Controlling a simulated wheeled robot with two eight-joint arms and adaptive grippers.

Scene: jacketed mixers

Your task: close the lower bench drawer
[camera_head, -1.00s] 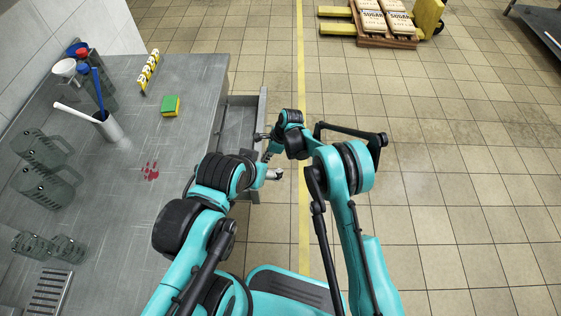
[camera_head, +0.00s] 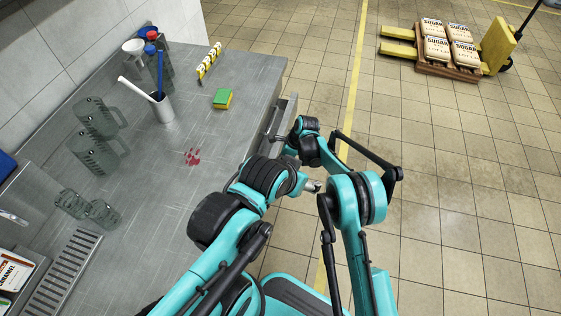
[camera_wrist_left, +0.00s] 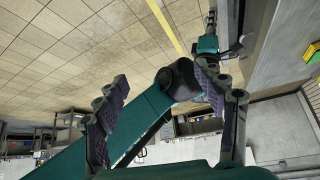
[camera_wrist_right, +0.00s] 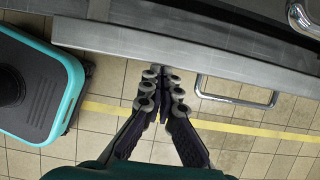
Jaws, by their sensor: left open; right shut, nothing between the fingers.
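The drawer (camera_head: 291,106) shows at the bench's right side in the head view, standing a little open. Its grey front and U-shaped handle (camera_wrist_right: 237,103) show in the right wrist view. My right gripper (camera_wrist_right: 162,73) is shut and empty, its tips close to the lower edge of the drawer front, left of the handle; I cannot tell whether they touch.
The steel bench (camera_head: 150,215) carries a green-yellow sponge (camera_head: 222,98), a holder with utensils (camera_head: 162,107), glass jugs (camera_head: 95,155) and a red stain. A pallet with sugar sacks (camera_head: 447,62) stands far right. The tiled floor beside my arms is clear.

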